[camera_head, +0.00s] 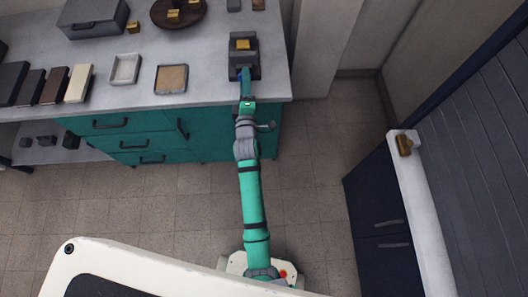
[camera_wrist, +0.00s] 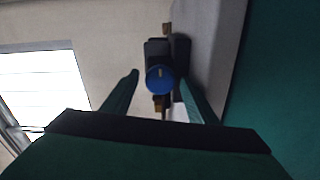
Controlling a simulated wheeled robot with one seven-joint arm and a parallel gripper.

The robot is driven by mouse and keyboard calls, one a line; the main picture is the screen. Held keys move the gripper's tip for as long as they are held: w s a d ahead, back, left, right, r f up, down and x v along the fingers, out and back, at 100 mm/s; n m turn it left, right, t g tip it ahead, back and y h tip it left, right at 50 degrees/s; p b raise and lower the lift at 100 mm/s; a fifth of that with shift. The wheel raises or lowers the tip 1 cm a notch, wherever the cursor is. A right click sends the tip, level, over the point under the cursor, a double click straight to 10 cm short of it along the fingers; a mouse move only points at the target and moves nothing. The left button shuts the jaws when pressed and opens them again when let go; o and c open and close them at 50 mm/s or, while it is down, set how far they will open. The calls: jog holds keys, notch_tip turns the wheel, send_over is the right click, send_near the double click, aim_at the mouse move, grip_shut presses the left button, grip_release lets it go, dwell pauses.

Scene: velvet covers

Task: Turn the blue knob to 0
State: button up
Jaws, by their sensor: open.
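The blue knob (camera_wrist: 160,78) faces me in the wrist view, on the front of a dark box (camera_wrist: 157,49). A short pale mark shows on the knob's upper middle; no numbers can be read. My gripper (camera_wrist: 157,79) is open, with one finger to each side of the knob in the picture. I cannot tell whether either finger touches it. In the head view, the dark box (camera_head: 237,57) stands at the counter's right end, with a gold block (camera_head: 242,44) on top. My gripper (camera_head: 245,80) is at its front and hides most of the knob.
The grey counter (camera_head: 210,60) holds a white tray (camera_head: 125,69), a tan-topped tray (camera_head: 171,79), several book-like blocks and a large grey box (camera_head: 93,18), all left of the dark box. Teal drawers are below. A dark cabinet (camera_head: 385,215) stands to the right, across open floor.

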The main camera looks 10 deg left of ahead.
jog(key=m, duration=1.4)
jog(key=shift+s, duration=0.1)
jog(key=m, duration=0.4)
jog(key=s+d+f+h, duration=0.1)
jog(key=s+d, duration=0.3)
jog(key=s, duration=0.5)
jog(key=s+d+f, duration=0.1)
jog(key=s+d, duration=0.3)
jog(key=s, duration=0.5)
jog(key=s+d+f+g+h, duration=0.1)
jog(key=s+d, duration=0.4)
jog(key=s, duration=0.5)
jog(key=shift+f+m+h, duration=0.15)
jog(key=shift+m+h, duration=0.15)
jog(key=shift+m, duration=0.1)
jog(key=shift+d, duration=0.1)
